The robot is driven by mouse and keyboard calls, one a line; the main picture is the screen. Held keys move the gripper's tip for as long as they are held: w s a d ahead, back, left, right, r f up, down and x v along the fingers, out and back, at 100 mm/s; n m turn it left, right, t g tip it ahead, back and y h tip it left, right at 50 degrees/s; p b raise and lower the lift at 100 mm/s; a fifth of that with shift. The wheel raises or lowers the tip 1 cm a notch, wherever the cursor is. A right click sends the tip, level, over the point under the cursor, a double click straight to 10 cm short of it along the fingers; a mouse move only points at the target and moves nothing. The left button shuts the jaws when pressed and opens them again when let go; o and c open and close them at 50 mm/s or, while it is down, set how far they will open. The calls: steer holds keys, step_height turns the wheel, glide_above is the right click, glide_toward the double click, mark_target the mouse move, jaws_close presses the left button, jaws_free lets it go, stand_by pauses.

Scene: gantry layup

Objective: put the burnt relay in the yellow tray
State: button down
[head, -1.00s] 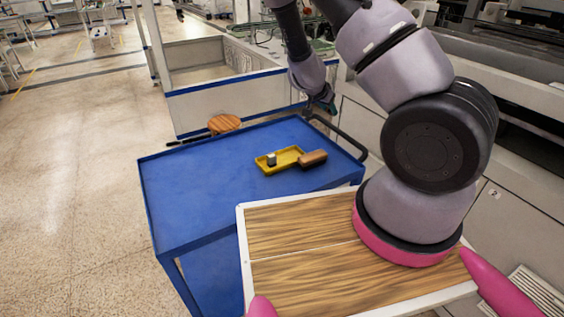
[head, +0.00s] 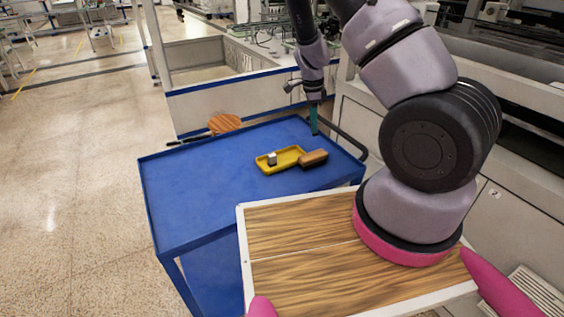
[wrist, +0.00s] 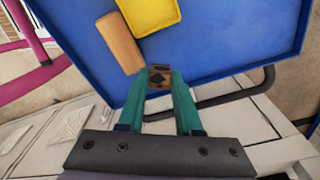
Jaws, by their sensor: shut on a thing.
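My gripper (wrist: 160,84) has teal fingers and is shut on a small brown block with black marks, which looks like the burnt relay (wrist: 160,76). In the head view my gripper (head: 314,130) points down above the far right corner of the blue cart; the relay cannot be made out there. The yellow tray (head: 288,163) lies on the cart, to the left of and nearer than my gripper. A small grey block (head: 272,159) stands in its left part. The tray (wrist: 150,12) also shows at the top of the wrist view.
A brown oblong block (head: 313,159) lies against the tray's right side. The blue cart top (head: 200,195) has a raised rim and is clear on the left. A black handle (head: 340,138) runs along its right end. A round wooden thing (head: 225,123) is beyond the far edge.

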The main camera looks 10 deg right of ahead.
steer(key=s+a+r+m+t+y, duration=0.1)
steer(key=s+a+r+m+y, duration=0.1)
steer(key=a+m, duration=0.35)
steer(key=n, duration=0.2)
glide_toward(290, 157)
steer(key=shift+a+f+y, duration=0.1)
steer(key=shift+f+y, duration=0.15)
steer(key=shift+y, duration=0.05)
step_height(290, 157, down, 5)
steer(key=shift+r, duration=0.2)
steer(key=c, duration=0.6)
jaws_free()
